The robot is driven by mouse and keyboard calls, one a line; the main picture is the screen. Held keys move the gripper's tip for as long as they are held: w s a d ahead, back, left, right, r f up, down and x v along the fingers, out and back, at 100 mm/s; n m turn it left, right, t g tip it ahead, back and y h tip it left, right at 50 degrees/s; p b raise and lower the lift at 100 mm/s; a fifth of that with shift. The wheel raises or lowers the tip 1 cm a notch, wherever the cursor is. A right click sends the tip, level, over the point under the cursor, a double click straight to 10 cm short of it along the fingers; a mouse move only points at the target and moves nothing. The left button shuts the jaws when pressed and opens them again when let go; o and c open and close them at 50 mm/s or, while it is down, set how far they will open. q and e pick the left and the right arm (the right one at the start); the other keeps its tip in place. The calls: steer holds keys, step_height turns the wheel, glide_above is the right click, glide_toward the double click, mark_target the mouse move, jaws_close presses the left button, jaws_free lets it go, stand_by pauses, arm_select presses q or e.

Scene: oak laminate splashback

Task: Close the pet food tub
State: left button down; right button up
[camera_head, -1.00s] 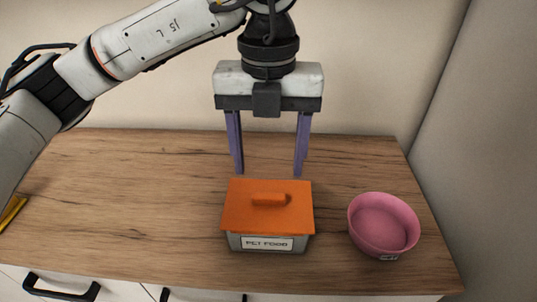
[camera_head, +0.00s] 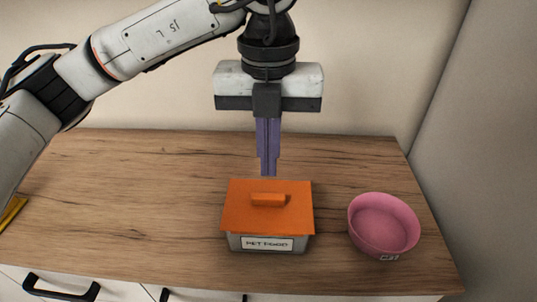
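The pet food tub (camera_head: 233,243) is a grey box with a "PET FOOD" label on its front, standing on the wooden counter. Its orange lid (camera_head: 268,222) with a raised handle (camera_head: 268,200) lies over the top and covers the opening. I cannot tell whether the lid is pressed fully down. My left gripper (camera_head: 268,172) points down just above and behind the tub's back edge. Its purple fingers are together with nothing visible between them. My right gripper is not in view.
A pink bowl (camera_head: 383,222) stands to the right of the tub. A yellow object (camera_head: 12,213) shows at the left edge. The wooden counter (camera_head: 110,200) is clear left of the tub. Drawers with black handles (camera_head: 60,289) are below the front edge.

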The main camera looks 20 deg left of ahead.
mark_target(268, 195)
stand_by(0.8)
arm_select(q)
steer(key=shift+f, duration=0.1)
steer(key=shift+f+b, duration=0.3)
steer(key=shift+b, duration=0.05)
steer(key=shift+f, duration=0.25)
steer(key=shift+f+b, duration=0.35)
steer(key=shift+b, duration=0.15)
steer(key=shift+f+b, duration=0.3)
steer(key=shift+f, duration=0.1)
steer(key=shift+f+b, duration=0.55)
steer(key=shift+f, duration=0.1)
steer(key=shift+f+b, duration=0.6)
steer(key=shift+f, duration=0.15)
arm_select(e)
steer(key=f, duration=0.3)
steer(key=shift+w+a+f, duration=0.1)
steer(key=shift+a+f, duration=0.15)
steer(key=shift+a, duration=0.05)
